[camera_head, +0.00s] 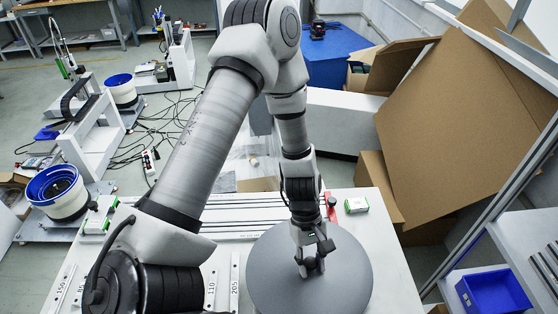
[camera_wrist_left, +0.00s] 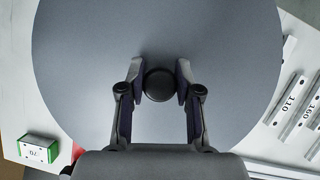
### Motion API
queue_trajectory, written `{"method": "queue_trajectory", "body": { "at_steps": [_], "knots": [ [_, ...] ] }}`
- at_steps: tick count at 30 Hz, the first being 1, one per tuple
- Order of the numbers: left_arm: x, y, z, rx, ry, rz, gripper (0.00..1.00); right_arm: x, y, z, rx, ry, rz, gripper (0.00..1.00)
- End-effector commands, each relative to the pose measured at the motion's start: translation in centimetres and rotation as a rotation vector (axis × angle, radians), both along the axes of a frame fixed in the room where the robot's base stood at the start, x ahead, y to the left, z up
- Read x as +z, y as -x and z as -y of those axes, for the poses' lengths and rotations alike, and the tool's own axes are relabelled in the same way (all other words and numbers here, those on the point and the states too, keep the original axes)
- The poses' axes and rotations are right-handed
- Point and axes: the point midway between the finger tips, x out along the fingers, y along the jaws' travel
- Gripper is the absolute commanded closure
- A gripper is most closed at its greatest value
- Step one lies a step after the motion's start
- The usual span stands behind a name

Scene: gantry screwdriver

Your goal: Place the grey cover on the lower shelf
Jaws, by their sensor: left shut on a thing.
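The grey cover (camera_head: 270,275) is a large round disc at the bottom centre of the head view, over the white table. It fills much of the left wrist view (camera_wrist_left: 90,60). A dark round knob (camera_wrist_left: 158,85) stands at its middle. My left gripper (camera_head: 312,262) is above the cover and shut on the knob; its two fingers (camera_wrist_left: 160,82) sit on either side of it in the left wrist view. I cannot tell whether the cover touches the table. A shelf unit stands at the right, with a lower shelf (camera_head: 445,291) partly in view. My right gripper is not in view.
A blue bin (camera_head: 493,290) sits on the lower shelf. A small green-and-white box (camera_head: 356,205) is on the table behind the cover. Labelled metal bars (camera_head: 234,285) lie left of the cover. Large cardboard (camera_head: 455,120) leans behind the shelf's slanted metal post.

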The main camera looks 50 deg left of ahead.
Motion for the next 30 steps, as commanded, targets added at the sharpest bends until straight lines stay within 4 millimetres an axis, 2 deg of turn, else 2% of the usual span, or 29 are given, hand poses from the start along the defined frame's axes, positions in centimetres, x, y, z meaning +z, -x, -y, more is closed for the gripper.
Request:
{"method": "queue_trajectory", "body": {
  "at_steps": [5,8,11,14,22,28,30],
  "knots": [
    [0.0,0.0,0.1,0.0,0.0,-0.001,1.0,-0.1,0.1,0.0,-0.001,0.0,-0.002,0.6],
    [-0.5,-0.6,0.6,-0.004,-0.003,0.0,1.0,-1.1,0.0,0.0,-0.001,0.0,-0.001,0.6],
    [-1.2,-1.9,2.1,-0.006,-0.005,0.003,1.0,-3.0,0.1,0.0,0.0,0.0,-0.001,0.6],
    [-1.2,-3.9,4.4,-0.008,-0.006,0.004,1.0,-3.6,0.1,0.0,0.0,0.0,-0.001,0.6],
    [-1.1,-8.9,10.4,-0.006,-0.001,0.001,1.0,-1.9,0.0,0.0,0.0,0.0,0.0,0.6],
    [-1.5,-10.6,12.4,-0.004,0.0,0.001,1.0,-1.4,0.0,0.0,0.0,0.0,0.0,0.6],
    [-3.1,-10.4,12.2,0.001,0.002,-0.005,1.0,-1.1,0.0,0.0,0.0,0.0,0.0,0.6]
  ]
}}
